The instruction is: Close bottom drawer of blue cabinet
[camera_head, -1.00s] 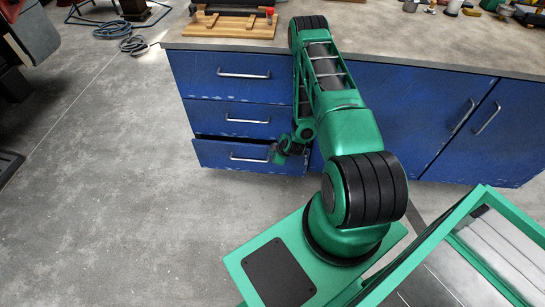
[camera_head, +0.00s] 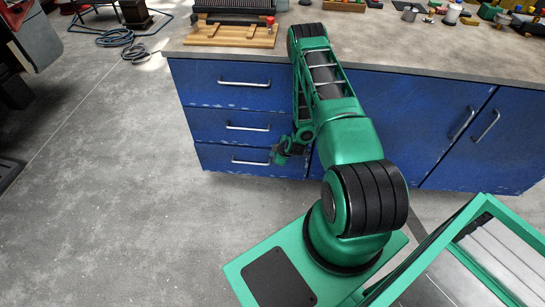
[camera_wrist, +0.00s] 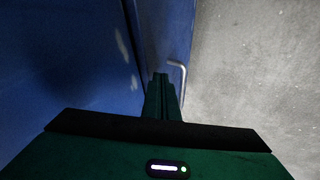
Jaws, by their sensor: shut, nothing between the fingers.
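The blue cabinet (camera_head: 391,110) has a stack of three drawers on its left side. Its bottom drawer (camera_head: 222,156) sits about flush with the drawers above, with no clear gap along its top edge. The drawer's metal handle (camera_head: 250,162) shows on its front, and a handle end also shows in the wrist view (camera_wrist: 180,69). My gripper (camera_head: 277,157) is at the right end of the bottom drawer's front. In the wrist view my gripper (camera_wrist: 161,80) is shut and empty, its tips at or very near the blue front beside the handle; contact is not clear.
The middle drawer (camera_head: 205,124) and top drawer (camera_head: 200,83) look shut. The worktop (camera_head: 400,45) holds a wooden board (camera_head: 230,36) and several small items. Cables (camera_head: 115,38) lie on the floor at the upper left.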

